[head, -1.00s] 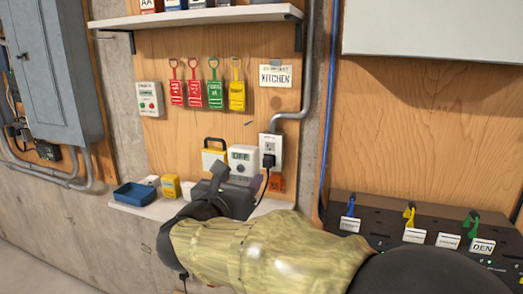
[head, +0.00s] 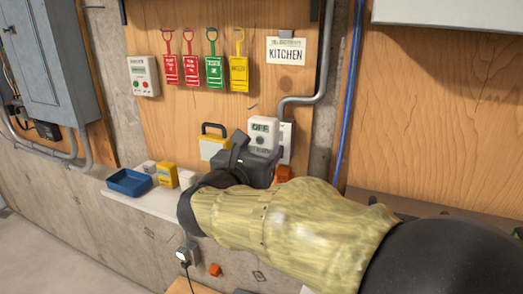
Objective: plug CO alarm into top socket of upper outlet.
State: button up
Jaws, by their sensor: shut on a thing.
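The CO alarm, a white box with a small grey display and a round button (head: 264,127), is held upright in my gripper (head: 259,155). My gripper is shut on its lower part; the fingertips are mostly hidden by the dark gripper body. The alarm is in front of the left part of the upper outlet (head: 288,140), whose white plate shows only as a strip at the right. Both its sockets are hidden, and I cannot tell whether the alarm touches the plate.
A grey conduit (head: 297,101) runs into the upper outlet. Coloured tags (head: 213,70) hang above. A lower outlet (head: 187,254) has a plug in it.

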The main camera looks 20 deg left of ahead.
jog(key=shift+s+a+r, duration=0.15)
jog(key=shift+s, duration=0.1)
jog(key=shift+w+d+r+p, duration=0.1)
jog(key=shift+w+d+p, duration=0.05)
jog(key=shift+w+p, duration=0.9)
jog(key=shift+w+d+p, duration=0.1)
jog(key=shift+w+p, duration=0.6)
jog(key=shift+w, duration=0.5)
jog(key=shift+w+p, duration=0.7)
jog(key=shift+w, duration=0.45)
jog(key=shift+w+d+b, duration=0.1)
jog(key=shift+w+b, duration=0.1)
jog(key=shift+b, duration=0.4)
jog(key=shift+w+b, duration=0.25)
jog(key=shift+b, duration=1.05)
jog(key=o, duration=1.2)
jog(key=shift+c, duration=0.2)
